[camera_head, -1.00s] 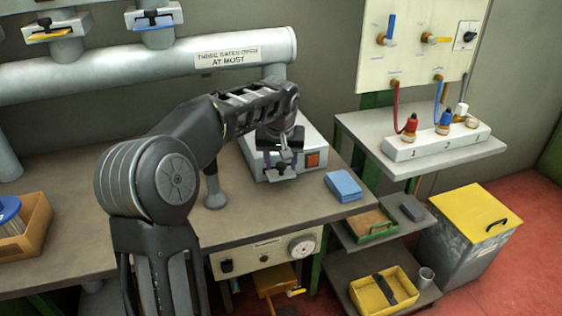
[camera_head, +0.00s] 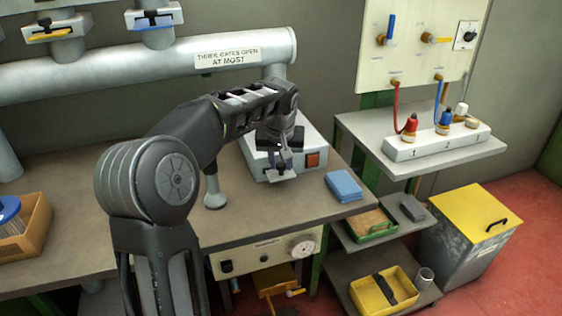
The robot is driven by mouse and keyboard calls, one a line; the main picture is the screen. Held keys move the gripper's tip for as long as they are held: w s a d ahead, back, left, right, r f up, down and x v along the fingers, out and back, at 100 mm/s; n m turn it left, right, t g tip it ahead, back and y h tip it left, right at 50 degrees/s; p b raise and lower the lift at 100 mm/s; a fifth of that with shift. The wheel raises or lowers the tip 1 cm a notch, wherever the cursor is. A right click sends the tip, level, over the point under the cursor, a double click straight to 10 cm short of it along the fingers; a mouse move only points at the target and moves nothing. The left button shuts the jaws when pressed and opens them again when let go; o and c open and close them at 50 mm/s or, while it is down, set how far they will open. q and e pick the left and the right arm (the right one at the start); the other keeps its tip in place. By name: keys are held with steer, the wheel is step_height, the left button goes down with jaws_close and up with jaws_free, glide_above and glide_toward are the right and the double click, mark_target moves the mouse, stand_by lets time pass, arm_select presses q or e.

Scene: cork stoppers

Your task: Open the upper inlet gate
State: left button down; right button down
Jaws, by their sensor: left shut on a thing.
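A small pale metal plate with a dark knob (camera_head: 281,173) sits at the front of a grey box on the bench. It looks like a slide gate, but I cannot read a label naming it. My left gripper (camera_head: 280,164) points down at this plate from above and is shut on its dark knob. The gripper and wrist partly hide the box front. Two similar gates, one with a yellow plate (camera_head: 52,34) and one with a blue plate (camera_head: 153,22), are on pipe stubs at the upper left. My right gripper is not in view.
The grey box (camera_head: 312,140) has an orange switch. A blue pad (camera_head: 343,185) lies to its right. A large pipe (camera_head: 130,68) labelled "three gates open at most" runs behind. A wooden tray (camera_head: 38,238) stands at the left. The bench (camera_head: 75,175) has free room behind my arm.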

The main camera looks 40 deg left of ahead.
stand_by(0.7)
arm_select(q)
steer(key=shift+s+d, duration=0.1)
steer(key=shift+d, duration=0.1)
steer(key=s+d+b, duration=0.2)
steer(key=d, duration=0.1)
steer(key=shift+s+d+f, duration=0.1)
steer(key=shift+s+d, duration=0.05)
steer(key=shift+s+d+b, duration=0.15)
steer(key=shift+d+b, duration=0.05)
steer(key=shift+b, duration=0.1)
steer(key=c, duration=1.1)
jaws_free()
steer(key=shift+c, duration=0.2)
steer(key=v, duration=0.8)
steer(key=shift+p, duration=0.4)
